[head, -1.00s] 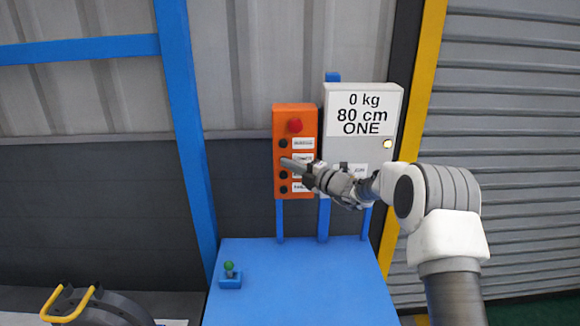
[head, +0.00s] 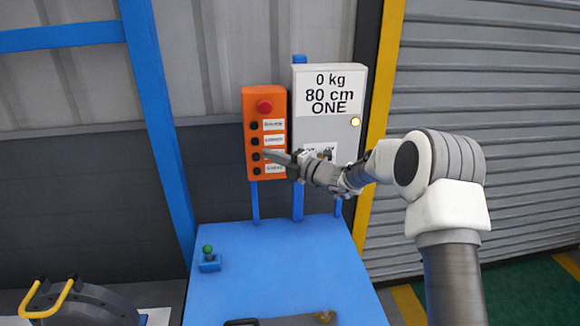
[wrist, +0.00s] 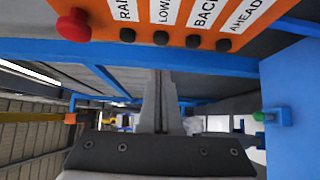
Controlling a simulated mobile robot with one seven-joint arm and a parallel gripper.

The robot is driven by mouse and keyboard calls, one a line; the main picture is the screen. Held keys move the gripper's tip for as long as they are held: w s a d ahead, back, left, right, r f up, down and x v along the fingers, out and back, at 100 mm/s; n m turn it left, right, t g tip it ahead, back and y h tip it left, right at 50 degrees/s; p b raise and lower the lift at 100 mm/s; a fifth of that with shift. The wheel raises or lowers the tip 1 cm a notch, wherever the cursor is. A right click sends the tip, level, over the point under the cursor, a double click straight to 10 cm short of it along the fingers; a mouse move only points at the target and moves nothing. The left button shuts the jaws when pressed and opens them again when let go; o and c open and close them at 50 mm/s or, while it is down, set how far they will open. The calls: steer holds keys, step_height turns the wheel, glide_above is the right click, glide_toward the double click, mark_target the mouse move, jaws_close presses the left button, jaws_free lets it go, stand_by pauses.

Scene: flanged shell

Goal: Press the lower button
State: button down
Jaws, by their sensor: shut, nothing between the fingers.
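The orange control box (head: 265,92) hangs upright beside the grey cabinet, with a red knob (head: 264,106) on top and a column of black buttons below. The lower button (head: 254,139) is the second black one down; in the wrist view it (wrist: 161,39) sits by the "LOWER" label, between the raise button (wrist: 127,35) and the back button (wrist: 192,41). My gripper (head: 266,154) is shut and empty. In the head view its tip overlaps the box near the third black button; in the wrist view its fingers (wrist: 161,76) line up with the lower button. Contact cannot be told.
The grey cabinet (head: 344,84) with a "0 kg 80 cm ONE" sign stands right of the box, behind my wrist. A blue table (head: 270,265) lies below, with a green-topped switch (head: 208,256) at its left. A blue post (head: 158,120) rises at left.

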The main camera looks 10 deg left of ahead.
steer(key=v, duration=0.6)
steer(key=shift+s+d+b, duration=0.15)
steer(key=shift+d+b, duration=0.05)
steer(key=shift+b, duration=0.2)
steer(key=shift+f, duration=0.1)
steer(key=s+d+r+n+g+h, duration=0.2)
steer(key=s+r+n+g+h, duration=0.1)
steer(key=s+n, duration=0.8)
steer(key=s+d+r+n+g+h, duration=0.1)
steer(key=s+r+n+g+h, duration=0.2)
steer(key=s+n, duration=0.85)
steer(key=s+d+n+t+h, duration=0.2)
steer(key=s+d+n+h, duration=0.7)
steer(key=s+d+n, duration=0.9)
steer(key=shift+s+d+f+n+t+h, duration=0.25)
steer(key=shift+d+f+n, duration=0.2)
steer(key=shift+d+n, duration=0.35)
